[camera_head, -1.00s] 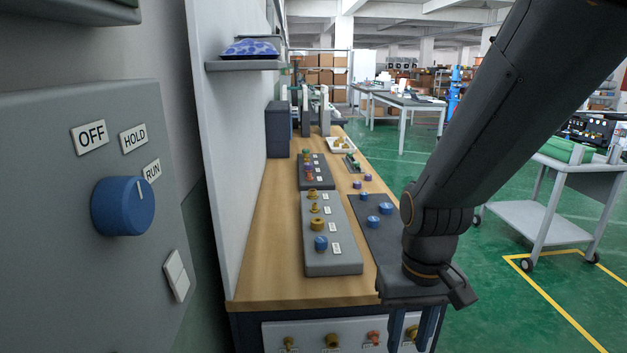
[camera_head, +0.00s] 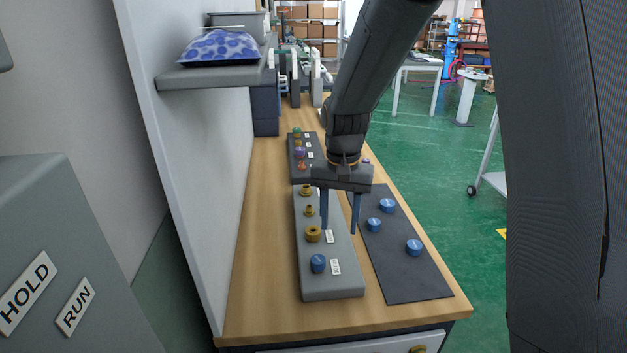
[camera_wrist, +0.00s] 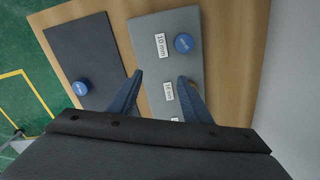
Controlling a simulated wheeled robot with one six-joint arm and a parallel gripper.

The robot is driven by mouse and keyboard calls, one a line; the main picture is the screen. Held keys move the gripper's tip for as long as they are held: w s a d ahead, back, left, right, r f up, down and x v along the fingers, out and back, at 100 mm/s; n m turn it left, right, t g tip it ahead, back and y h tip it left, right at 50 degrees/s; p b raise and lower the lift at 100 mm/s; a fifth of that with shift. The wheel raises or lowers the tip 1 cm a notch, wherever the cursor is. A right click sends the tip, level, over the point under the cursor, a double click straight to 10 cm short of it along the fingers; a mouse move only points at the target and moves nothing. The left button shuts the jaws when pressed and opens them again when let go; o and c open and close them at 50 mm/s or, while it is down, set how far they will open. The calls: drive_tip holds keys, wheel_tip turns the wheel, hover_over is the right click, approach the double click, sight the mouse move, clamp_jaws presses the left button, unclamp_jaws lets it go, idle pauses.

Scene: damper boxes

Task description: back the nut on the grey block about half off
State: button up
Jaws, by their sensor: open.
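The grey block (camera_head: 330,283) lies lengthwise on the wooden bench with white labels along its right side. A blue nut (camera_head: 318,263) sits at its near end. Behind it stand a wide brass piece (camera_head: 313,234) and smaller brass pieces (camera_head: 309,210). My gripper (camera_head: 339,230) is open and empty, pointing down above the block and to the right of the brass pieces. In the wrist view the blue nut (camera_wrist: 184,43) lies beyond the open fingers (camera_wrist: 160,77), beside a "10 mm" label. The nut's thread is hidden.
A dark mat (camera_head: 402,279) right of the block holds blue round caps (camera_head: 414,247). A darker block (camera_head: 316,150) with coloured pieces stands farther back. A wall panel and a shelf (camera_head: 212,76) bound the left. Bare wood lies left of the block.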

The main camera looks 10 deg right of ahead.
drive_tip(key=r+m+p, duration=0.2)
drive_tip(key=p, duration=0.1)
hover_over(313, 230)
drive_tip(key=shift+f+b, duration=2.25)
drive_tip(key=shift+f, duration=2.35)
drive_tip(key=c, duration=0.8)
drive_tip(key=o, duration=0.7)
drive_tip(key=shift+o, duration=0.2)
